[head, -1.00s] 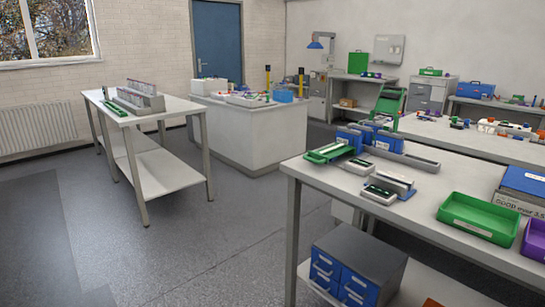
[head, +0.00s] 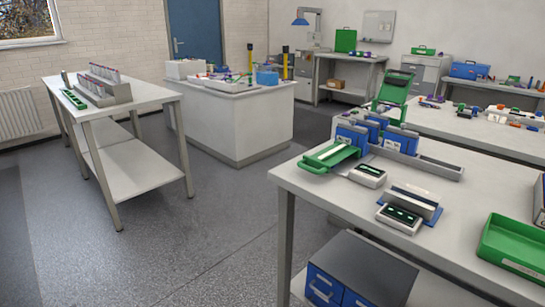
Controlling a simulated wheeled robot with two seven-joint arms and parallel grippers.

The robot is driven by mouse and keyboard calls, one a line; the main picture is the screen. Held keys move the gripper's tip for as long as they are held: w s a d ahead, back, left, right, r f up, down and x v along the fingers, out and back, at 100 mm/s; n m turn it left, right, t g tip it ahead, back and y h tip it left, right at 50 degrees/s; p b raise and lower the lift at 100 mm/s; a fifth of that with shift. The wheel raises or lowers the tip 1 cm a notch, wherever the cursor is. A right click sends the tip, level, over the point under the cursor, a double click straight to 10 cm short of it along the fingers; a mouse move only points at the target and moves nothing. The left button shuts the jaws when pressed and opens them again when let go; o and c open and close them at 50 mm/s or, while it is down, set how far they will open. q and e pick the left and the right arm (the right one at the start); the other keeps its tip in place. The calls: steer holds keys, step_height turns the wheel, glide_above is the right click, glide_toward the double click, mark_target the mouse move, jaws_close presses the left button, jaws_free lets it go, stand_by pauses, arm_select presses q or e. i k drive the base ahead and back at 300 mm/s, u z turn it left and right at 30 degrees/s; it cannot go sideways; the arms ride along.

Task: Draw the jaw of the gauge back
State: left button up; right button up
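Neither of my grippers is in view. A small device that may be the gauge (head: 401,215) sits on the near right table. It has a light housing with a dark display in front and an upright grey block behind, on a blue base. A second small unit with a dark display (head: 368,175) lies behind it to the left. At this size I cannot tell which part is the jaw or how far it stands open.
The near right table (head: 330,203) also bears a green tray with a handle (head: 331,156), several blue holders (head: 400,139) and a green bin (head: 516,247). A blue drawer cabinet (head: 362,268) stands below. Open floor (head: 215,225) lies between this table and the left table (head: 140,112).

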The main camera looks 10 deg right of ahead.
mark_target(324, 159)
steer(key=z, duration=0.45)
steer(key=i, duration=0.95)
steer(key=z, duration=0.75)
